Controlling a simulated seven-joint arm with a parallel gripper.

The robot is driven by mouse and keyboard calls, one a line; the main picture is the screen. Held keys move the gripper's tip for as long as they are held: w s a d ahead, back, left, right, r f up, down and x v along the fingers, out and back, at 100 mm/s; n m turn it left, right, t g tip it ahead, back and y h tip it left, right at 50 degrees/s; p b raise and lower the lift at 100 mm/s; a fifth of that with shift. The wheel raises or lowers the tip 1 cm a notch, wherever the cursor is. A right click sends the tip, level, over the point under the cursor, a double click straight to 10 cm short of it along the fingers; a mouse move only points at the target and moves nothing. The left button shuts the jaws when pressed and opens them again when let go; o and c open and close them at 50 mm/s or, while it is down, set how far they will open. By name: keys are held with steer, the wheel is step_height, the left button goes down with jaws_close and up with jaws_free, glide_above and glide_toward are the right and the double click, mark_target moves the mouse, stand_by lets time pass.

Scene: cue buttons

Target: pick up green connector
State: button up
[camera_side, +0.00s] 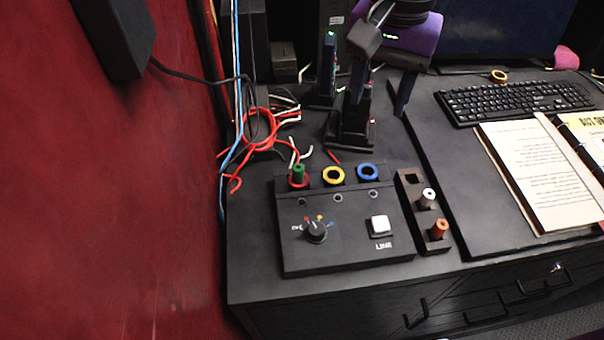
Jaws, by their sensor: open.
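The green connector (298,173) stands upright at the red ring (298,182) on the back left of the black control box (345,252). A yellow ring (333,175) and a blue ring (368,171) sit to its right, with no connector in them. My gripper (380,108) is open and empty, with its fingers pointing down. It is raised behind the box, up and to the right of the green connector and well apart from it.
A black rack (411,181) right of the box holds a white connector (427,198) and an orange connector (438,229). Red and white cables (262,135) lie behind left, near the red wall (100,190). A keyboard (515,100) and open book (540,180) lie right.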

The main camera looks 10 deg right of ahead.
steer(key=w+a+m, duration=0.3)
steer(key=a+m, duration=0.4)
steer(key=a, duration=0.2)
steer(key=m, duration=0.2)
glide_above(299, 167)
step_height(299, 167, down, 12)
steer(key=shift+d+f, duration=0.15)
steer(key=shift+f, duration=2.95)
